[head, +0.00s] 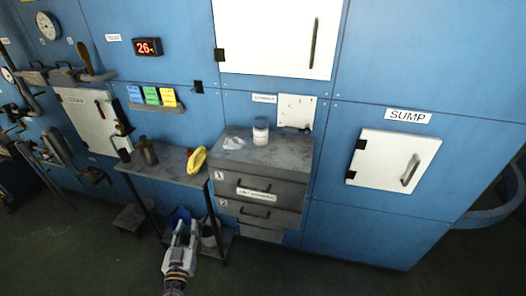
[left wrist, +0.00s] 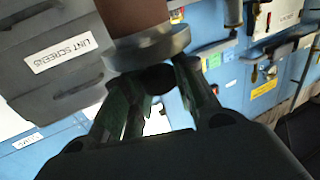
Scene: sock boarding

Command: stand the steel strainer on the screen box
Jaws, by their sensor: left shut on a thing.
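My left gripper (head: 184,230) is low in front of the bench in the head view. In the left wrist view its fingers (left wrist: 158,95) are shut on a round piece with a grey rim and brown body (left wrist: 148,45), which I take as the steel strainer; its top is cut off by the frame. In the head view I cannot make it out clearly. The screen box (head: 262,180), a grey drawer unit with a lint screens label, stands right of and above the gripper; it also shows in the left wrist view (left wrist: 50,75). My right gripper is out of view.
A white jar (head: 261,131) and a pale crumpled item (head: 233,143) stand on the box top, with bare surface around them. The bench (head: 175,170) left of it bears a yellow item (head: 197,160) and dark canisters (head: 148,152). A pale bucket (head: 209,232) stands below.

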